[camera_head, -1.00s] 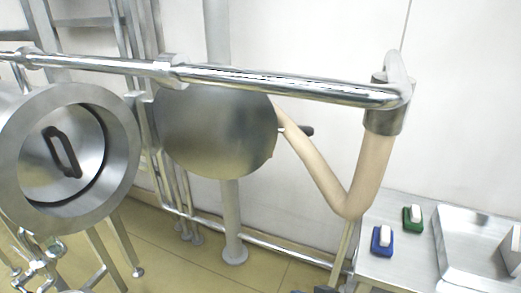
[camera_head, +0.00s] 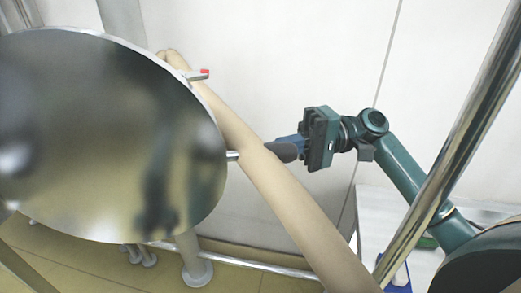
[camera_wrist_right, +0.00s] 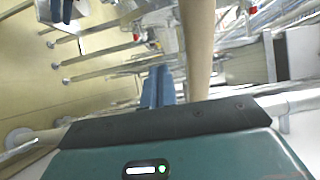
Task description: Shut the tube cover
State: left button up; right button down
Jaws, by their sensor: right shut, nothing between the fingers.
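The tube cover (camera_head: 100,140) is a large round polished metal disc, filling the left of the head view. In the right wrist view the blue fingers (camera_wrist_right: 158,88) are together beside a tan tube (camera_wrist_right: 197,50). The tube's opening is not visible in the head view. My left gripper is not in view.
A thick tan hose (camera_head: 270,175) runs diagonally behind the cover, close to my right gripper. A shiny metal rail (camera_head: 470,140) slants in front of my right arm. A metal table (camera_head: 375,215) stands at lower right. A bracket with a red tip (camera_head: 198,75) is above.

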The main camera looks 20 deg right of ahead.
jog(key=s+a+p, duration=0.2)
jog(key=s+a, duration=0.1)
jog(key=a, duration=0.6)
jog(key=shift+s+a, duration=0.15)
jog(key=shift+s, duration=0.15)
